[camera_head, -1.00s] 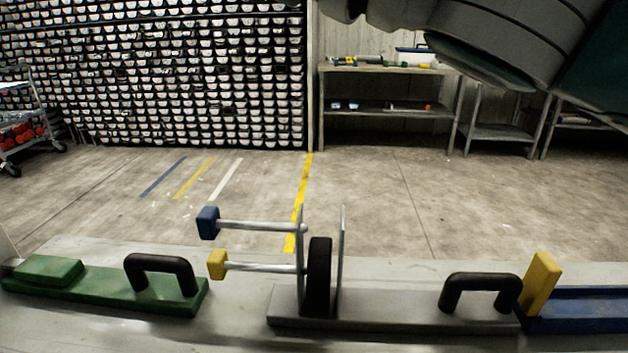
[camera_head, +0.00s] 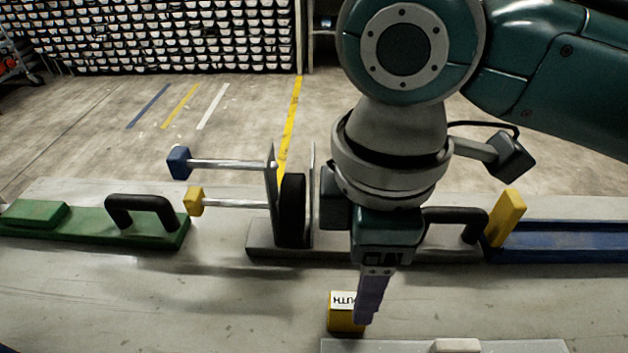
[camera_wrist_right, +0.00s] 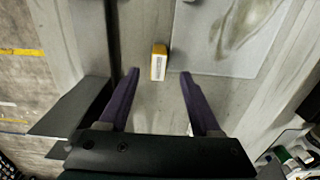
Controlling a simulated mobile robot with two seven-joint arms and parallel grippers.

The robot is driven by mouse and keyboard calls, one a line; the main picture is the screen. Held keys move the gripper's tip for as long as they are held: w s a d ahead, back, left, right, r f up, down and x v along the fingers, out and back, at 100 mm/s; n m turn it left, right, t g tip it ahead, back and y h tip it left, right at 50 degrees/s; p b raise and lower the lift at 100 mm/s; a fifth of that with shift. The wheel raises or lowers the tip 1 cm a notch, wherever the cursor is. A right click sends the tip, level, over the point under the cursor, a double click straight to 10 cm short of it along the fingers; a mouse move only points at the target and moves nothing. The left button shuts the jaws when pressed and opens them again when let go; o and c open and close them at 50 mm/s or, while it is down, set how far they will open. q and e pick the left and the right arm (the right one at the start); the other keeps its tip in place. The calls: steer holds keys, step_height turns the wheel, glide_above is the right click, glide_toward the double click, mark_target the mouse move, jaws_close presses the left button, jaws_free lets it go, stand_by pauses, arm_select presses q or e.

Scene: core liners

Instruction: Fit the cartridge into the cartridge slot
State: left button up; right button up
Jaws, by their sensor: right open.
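A small yellow block with a white printed label (camera_head: 346,313), which looks like the cartridge, sits on the grey bench; it also shows in the right wrist view (camera_wrist_right: 159,62). My right gripper (camera_head: 370,305) points down beside it, a finger partly covering its right side in the head view. In the wrist view its two purple fingers (camera_wrist_right: 160,75) are apart, with the block between and just beyond their tips; nothing is held. A grey fixture with two upright plates and a black disc (camera_head: 292,210) stands behind. I cannot tell which part is the cartridge slot. My left gripper is not in view.
A green base with a black handle (camera_head: 142,210) is at the left. Blue and yellow knobs on rods (camera_head: 179,163) stick out left from the fixture. A yellow block (camera_head: 506,217) and blue channel (camera_head: 580,240) are at the right. A pale translucent sheet (camera_head: 400,346) lies in front.

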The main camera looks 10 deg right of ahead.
mark_target(351, 301)
steer(key=f, duration=0.4)
steer(key=f+b, duration=0.1)
steer(key=f, duration=0.1)
steer(key=shift+w+a+f, duration=0.15)
steer(key=shift+a+f, duration=0.1)
steer(key=shift+f, duration=0.1)
jaws_close()
stand_by(0.3)
